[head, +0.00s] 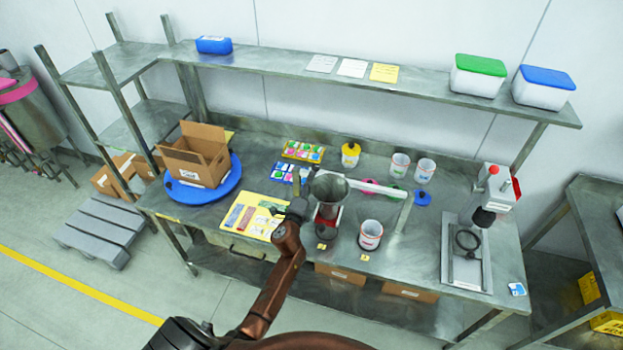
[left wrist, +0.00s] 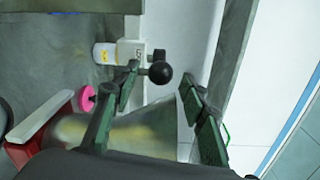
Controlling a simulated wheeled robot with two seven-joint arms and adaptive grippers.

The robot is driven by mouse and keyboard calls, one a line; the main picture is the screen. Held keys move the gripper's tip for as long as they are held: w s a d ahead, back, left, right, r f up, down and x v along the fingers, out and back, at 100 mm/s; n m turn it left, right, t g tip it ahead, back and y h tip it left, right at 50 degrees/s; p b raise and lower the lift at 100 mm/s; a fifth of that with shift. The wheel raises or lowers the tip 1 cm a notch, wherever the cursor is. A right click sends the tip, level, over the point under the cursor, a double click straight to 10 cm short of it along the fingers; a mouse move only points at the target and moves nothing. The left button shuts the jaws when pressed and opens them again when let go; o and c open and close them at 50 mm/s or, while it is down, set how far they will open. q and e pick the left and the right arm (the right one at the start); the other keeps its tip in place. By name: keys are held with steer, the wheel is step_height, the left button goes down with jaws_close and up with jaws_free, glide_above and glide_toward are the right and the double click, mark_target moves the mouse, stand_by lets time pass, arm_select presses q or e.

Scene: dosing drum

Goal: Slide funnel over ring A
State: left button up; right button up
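The grey metal funnel (head: 330,187) has a wide mouth and sits upright above a red and white unit (head: 328,222) near the middle of the bench. My left gripper (head: 303,195) is close beside the funnel's left side. In the left wrist view, the two fingers (left wrist: 158,95) are spread apart, with the funnel's tapered wall (left wrist: 145,128) showing between and beyond them; contact cannot be told. My right gripper is out of view.
A white cup (head: 371,234) stands right of the funnel. A white bar (head: 378,188) extends right from behind it. A yellow sheet (head: 249,217) and a blue turntable with a cardboard box (head: 195,155) are to the left. An overhead shelf (head: 350,78) runs along the back.

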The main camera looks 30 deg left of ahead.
arm_select(q)
steer(key=shift+x, duration=1.55)
steer(key=shift+c, duration=0.3)
steer(key=shift+f, duration=0.1)
jaws_close()
